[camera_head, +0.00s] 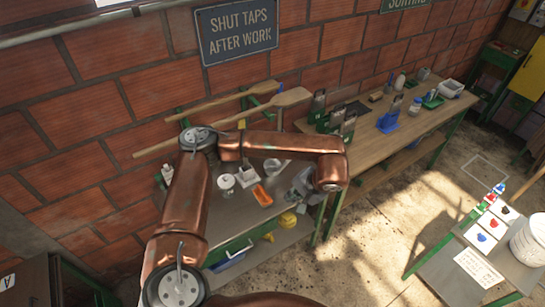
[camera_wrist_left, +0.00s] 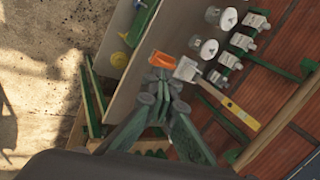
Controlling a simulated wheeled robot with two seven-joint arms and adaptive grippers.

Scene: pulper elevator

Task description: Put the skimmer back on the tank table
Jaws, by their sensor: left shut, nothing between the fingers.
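A tool with a flat pale head and a long handle with a yellow end, which looks like the skimmer (camera_wrist_left: 186,69), shows in the left wrist view beside my fingertips, its handle running toward the brick wall. In the head view my arm covers much of that area, and I cannot clearly pick the tool out. My left gripper (camera_wrist_left: 163,83) is shut and empty over the table (camera_wrist_left: 130,88), just by an orange scoop-like piece (camera_wrist_left: 166,60). In the head view the left gripper (camera_head: 303,185) is at the table's right end, with the orange piece (camera_head: 262,195) to its left.
Jars (camera_wrist_left: 209,47) and several small bottles (camera_wrist_left: 250,32) stand along the table by the wall. Long wooden paddles (camera_head: 220,116) hang at the wall. A longer bench (camera_head: 365,137) with tools stands to the right. A white bucket (camera_head: 529,240) is at far right. The floor between is clear.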

